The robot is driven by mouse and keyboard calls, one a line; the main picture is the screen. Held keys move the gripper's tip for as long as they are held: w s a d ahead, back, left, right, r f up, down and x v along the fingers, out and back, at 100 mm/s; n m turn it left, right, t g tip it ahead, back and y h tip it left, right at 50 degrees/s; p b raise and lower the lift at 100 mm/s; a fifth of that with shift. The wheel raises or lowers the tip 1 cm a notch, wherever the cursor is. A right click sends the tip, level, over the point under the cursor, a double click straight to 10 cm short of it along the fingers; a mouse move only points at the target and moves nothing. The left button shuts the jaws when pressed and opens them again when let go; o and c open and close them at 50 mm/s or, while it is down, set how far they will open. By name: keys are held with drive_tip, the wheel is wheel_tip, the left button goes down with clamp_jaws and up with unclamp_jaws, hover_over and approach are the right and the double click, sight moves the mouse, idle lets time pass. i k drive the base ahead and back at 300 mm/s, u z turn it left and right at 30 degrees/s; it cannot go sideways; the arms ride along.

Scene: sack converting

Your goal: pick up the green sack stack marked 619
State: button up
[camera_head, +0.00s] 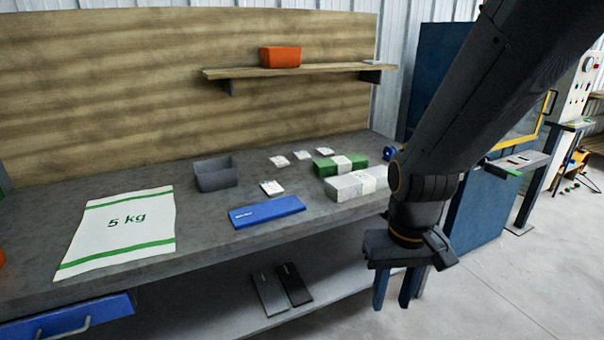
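A green sack stack (325,167) with a white paper band lies near the right end of the workbench (120,270). Any number on its band is too small to read. A pale grey-white stack (345,188), also banded, lies just in front of it and hides part of its front side. My gripper (394,302) points down in front of the bench's right end, to the right of and nearer than both stacks. Its two fingers are apart with nothing between them.
A grey bin (216,175), a blue pack (266,212), several small white labels (272,188) and a flat 5 kg sack (122,228) lie on the bench. A shelf (330,71) holding an orange box (280,57) hangs above. A blue roll (390,154) stands right of the green stack.

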sight(341, 165)
drive_tip(key=u, duration=0.1)
drive_tip(key=i, duration=1.3)
drive_tip(key=u, duration=0.65)
